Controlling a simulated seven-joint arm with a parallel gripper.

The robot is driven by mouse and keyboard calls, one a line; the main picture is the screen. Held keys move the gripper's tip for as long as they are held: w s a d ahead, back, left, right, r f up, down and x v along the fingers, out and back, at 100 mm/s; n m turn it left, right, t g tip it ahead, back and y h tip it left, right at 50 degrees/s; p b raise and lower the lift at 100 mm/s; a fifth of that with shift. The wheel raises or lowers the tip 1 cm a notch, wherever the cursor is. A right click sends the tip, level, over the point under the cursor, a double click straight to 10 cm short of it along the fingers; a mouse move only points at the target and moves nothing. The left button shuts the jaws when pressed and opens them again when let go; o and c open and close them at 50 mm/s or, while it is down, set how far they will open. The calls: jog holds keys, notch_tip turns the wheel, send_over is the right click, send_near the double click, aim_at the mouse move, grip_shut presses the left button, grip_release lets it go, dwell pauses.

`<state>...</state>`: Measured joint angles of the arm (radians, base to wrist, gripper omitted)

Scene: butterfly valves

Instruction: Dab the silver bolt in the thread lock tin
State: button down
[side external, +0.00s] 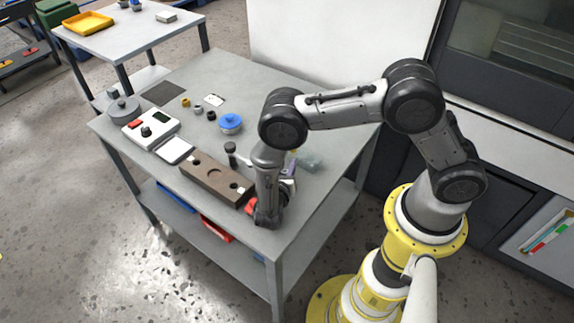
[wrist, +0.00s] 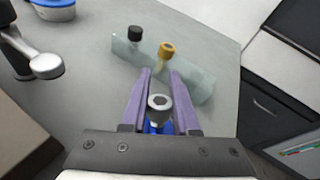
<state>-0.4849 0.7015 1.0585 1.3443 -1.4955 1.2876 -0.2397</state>
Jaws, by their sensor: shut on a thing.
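The silver bolt (wrist: 159,103) shows its socketed head between the purple fingers of my gripper (wrist: 159,88) in the wrist view. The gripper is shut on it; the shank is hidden. A blue patch shows just below the head, and I cannot tell what it belongs to. In the side view my gripper (side external: 290,168) is low over the table's right part, partly hidden by my arm. A round pale container with a blue top (side external: 230,122), seemingly the thread lock tin, stands farther back, apart from the gripper. It is partly visible in the wrist view (wrist: 53,7).
A translucent block (wrist: 190,85) with a black bolt (wrist: 135,34) and a gold bolt (wrist: 166,50) is just beyond the fingertips. A silver lever (wrist: 46,65) stands left. A brown block (side external: 215,181) and a white box (side external: 150,128) lie along the table's left side.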

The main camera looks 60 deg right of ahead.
dwell(0.3)
notch_tip(320, 180, up, 7)
dwell(0.9)
jog(key=shift+d, duration=0.1)
jog(key=w+d+r+n+t+y, duration=0.1)
jog(key=w+r+t, duration=0.15)
jog(key=r, duration=0.45)
jog(key=w+d+r+n+t+y, duration=0.1)
jog(key=w+r, duration=0.3)
jog(key=r, duration=0.2)
jog(key=a+r+n+t+y, duration=0.4)
jog(key=a+r+n+y, duration=0.1)
jog(key=a+n+y, duration=0.1)
jog(key=shift+w+r+n+t+y, duration=0.15)
jog(key=shift+w+n+t+y, duration=0.2)
jog(key=shift+n+y, duration=0.35)
